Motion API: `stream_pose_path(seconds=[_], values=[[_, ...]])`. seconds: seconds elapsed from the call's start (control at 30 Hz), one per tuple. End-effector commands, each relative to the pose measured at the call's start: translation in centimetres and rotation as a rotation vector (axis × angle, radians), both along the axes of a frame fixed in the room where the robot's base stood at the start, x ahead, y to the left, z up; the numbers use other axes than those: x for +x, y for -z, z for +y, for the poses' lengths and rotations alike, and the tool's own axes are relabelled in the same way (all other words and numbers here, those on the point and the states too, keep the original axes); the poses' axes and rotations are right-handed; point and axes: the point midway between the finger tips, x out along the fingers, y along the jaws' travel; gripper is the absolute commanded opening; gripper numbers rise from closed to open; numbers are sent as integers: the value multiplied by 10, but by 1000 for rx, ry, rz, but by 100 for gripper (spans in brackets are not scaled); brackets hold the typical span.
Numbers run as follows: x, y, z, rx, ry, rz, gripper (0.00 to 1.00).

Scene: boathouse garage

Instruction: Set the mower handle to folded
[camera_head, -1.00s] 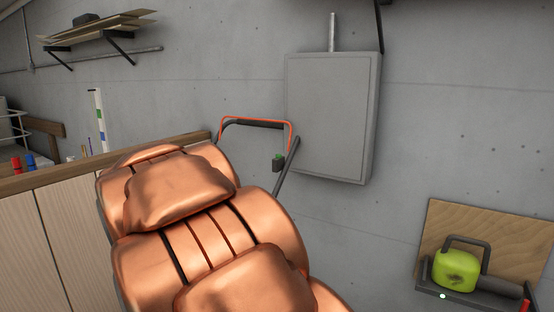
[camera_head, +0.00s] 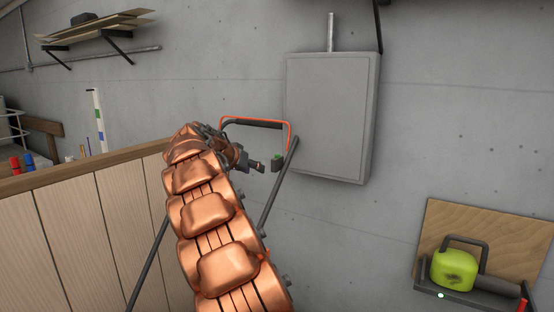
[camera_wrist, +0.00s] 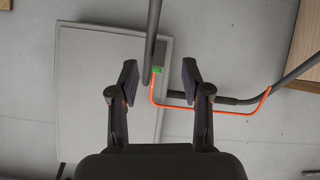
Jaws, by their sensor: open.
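The mower handle (camera_head: 273,198) stands upright in the head view, with dark side tubes, a dark top bar and an orange bail wire along the top. A small dark box with a green top (camera_head: 277,163) sits on its right tube. My gripper (camera_head: 259,166) is just left of that box, at the end of my copper arm. In the wrist view my gripper (camera_wrist: 160,80) is open. A handle tube (camera_wrist: 151,45) and the green-marked box (camera_wrist: 159,60) lie between or beyond its fingertips, without visible grip. The mower body is hidden.
A grey wall cabinet (camera_head: 328,115) is close behind the handle. A wood-panelled partition (camera_head: 85,240) stands at left. A green blower-like tool (camera_head: 458,268) sits on a wall shelf at lower right. A high shelf (camera_head: 95,28) holds boards.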

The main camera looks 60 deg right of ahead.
Motion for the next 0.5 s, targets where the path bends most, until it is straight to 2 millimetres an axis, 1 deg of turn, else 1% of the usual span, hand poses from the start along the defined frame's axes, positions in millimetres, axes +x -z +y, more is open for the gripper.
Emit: stream_pose_path(seconds=[0.03, 0.1, 0.2, 0.3, 0.4, 0.5], values=[[3, -3, -16, -25, 14, -25, 48], [6, -5, -36, -55, 33, -61, 48], [8, -11, -59, -95, 56, -110, 48], [10, -14, -76, -123, 70, -149, 48], [10, -16, -87, -142, 80, -175, 48], [10, -18, -92, -152, 85, -190, 48]])
